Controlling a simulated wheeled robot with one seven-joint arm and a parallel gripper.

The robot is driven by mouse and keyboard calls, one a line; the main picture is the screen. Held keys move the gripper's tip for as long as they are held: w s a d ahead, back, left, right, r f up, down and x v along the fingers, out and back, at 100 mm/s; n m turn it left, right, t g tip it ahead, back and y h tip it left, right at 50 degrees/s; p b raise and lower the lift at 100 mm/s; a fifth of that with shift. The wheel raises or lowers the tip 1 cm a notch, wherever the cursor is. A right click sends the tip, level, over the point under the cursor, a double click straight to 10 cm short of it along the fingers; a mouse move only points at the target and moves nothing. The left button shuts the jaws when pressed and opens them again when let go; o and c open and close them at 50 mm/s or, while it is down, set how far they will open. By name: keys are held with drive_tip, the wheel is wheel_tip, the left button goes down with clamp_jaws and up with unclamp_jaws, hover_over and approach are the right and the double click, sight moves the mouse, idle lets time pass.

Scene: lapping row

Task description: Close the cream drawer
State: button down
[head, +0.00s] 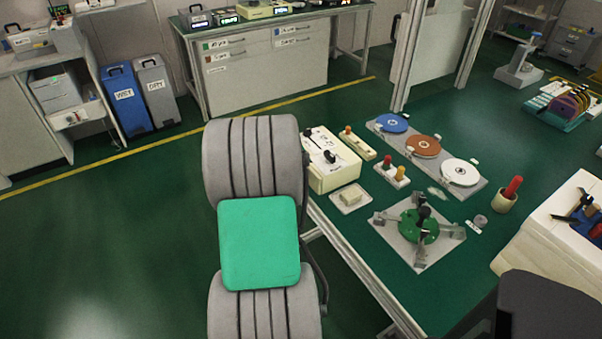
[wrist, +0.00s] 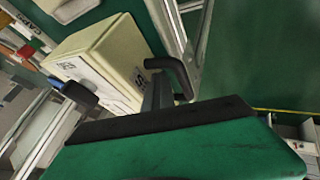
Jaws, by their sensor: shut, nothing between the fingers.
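A cream box-shaped unit (head: 333,172), which I take to be the cream drawer's, stands at the bench's near left edge, with black knobs on top. In the wrist view a cream body (wrist: 120,55) with labels fills the upper left. A dark bent handle (wrist: 180,75) shows at its right side. My gripper (wrist: 157,93) is shut and empty, its fingers close to that handle. Whether they touch it I cannot tell. In the head view my grey and green arm hides the gripper. How far the drawer stands out is not clear.
The green bench holds a plate with blue, brown and white discs (head: 423,147) and a green rotary fixture (head: 417,225). A cream block (head: 548,240) is at the right. Blue and grey bins (head: 128,98) stand at the back left. Green floor lies open at left.

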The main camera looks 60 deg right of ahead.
drive_tip(key=shift+d+r, duration=0.25)
drive_tip(key=shift+r, duration=0.1)
drive_tip(key=shift+r+p, duration=0.35)
drive_tip(key=w+a+p+v, duration=0.1)
drive_tip(key=p+v, duration=0.5)
drive_tip(key=v, duration=0.3)
drive_tip(key=s+a+f+m+g+y, duration=0.1)
drive_tip(key=s+a+f+m+y, duration=0.15)
drive_tip(key=a, duration=0.55)
drive_tip(key=s+a+f+m+g+y, duration=0.1)
drive_tip(key=s+a+f+y, duration=0.25)
drive_tip(key=a, duration=0.45)
drive_tip(key=w+a+r+n+t, duration=0.1)
drive_tip(key=w+a+r+n, duration=0.2)
drive_tip(key=a, duration=0.6)
drive_tip(key=w+a+r+n+t+y, duration=0.1)
drive_tip(key=w+a+r+n, duration=0.3)
drive_tip(key=a, duration=0.6)
drive_tip(key=w+a+r+n+t, duration=0.2)
drive_tip(key=a+r, duration=0.4)
drive_tip(key=a, duration=0.4)
drive_tip(key=shift+w+r+n, duration=0.35)
drive_tip(key=shift+w+n, duration=0.45)
drive_tip(key=shift+n, duration=0.25)
